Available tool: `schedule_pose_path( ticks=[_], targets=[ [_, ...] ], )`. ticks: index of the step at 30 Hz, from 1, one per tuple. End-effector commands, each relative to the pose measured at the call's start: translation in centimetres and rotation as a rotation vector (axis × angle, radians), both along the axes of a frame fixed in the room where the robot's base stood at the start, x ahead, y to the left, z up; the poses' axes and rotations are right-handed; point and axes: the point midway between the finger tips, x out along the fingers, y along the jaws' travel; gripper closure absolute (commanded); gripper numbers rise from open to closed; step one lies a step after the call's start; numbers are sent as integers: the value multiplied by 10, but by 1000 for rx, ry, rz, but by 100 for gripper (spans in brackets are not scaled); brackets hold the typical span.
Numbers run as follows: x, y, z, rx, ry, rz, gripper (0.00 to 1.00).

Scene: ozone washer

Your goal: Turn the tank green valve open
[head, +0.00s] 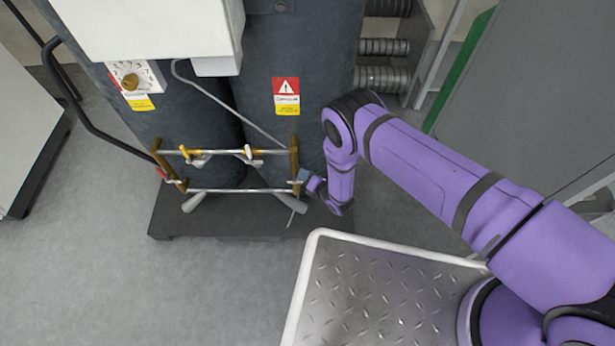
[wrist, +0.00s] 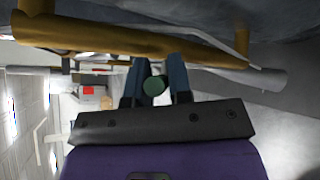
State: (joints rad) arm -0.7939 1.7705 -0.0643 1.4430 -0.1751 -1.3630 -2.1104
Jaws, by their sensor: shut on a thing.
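The green valve (wrist: 154,86) shows in the wrist view as a small dark green round piece between my two fingers. My gripper (wrist: 155,75) is shut on it, with one blue-grey finger on each side. In the head view my gripper (head: 302,177) is at the lower right end of the pipe frame (head: 230,190), low in front of the dark tanks (head: 290,55). The green valve cannot be made out there. A brass pipe (wrist: 100,40) crosses the wrist view just above my fingertips. How far the valve is turned cannot be told.
Yellow-fitted valves (head: 250,153) sit along the upper pipe, left of my gripper. The tanks stand on a dark base (head: 240,225). A diamond-plate platform (head: 375,290) with a pale rim lies below my arm. The grey floor (head: 150,285) at left is clear.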

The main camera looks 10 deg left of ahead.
Motion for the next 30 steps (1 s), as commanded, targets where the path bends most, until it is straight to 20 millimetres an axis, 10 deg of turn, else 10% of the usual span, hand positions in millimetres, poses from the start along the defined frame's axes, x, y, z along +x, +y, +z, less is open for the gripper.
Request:
schedule_pose_path(
  ticks=[26,27,30],
  targets=[
    [-3,6,6,-175,-39,2,100],
    [-3,6,6,-175,-39,2,74],
    [-3,6,6,-174,-39,1,55]
  ],
)
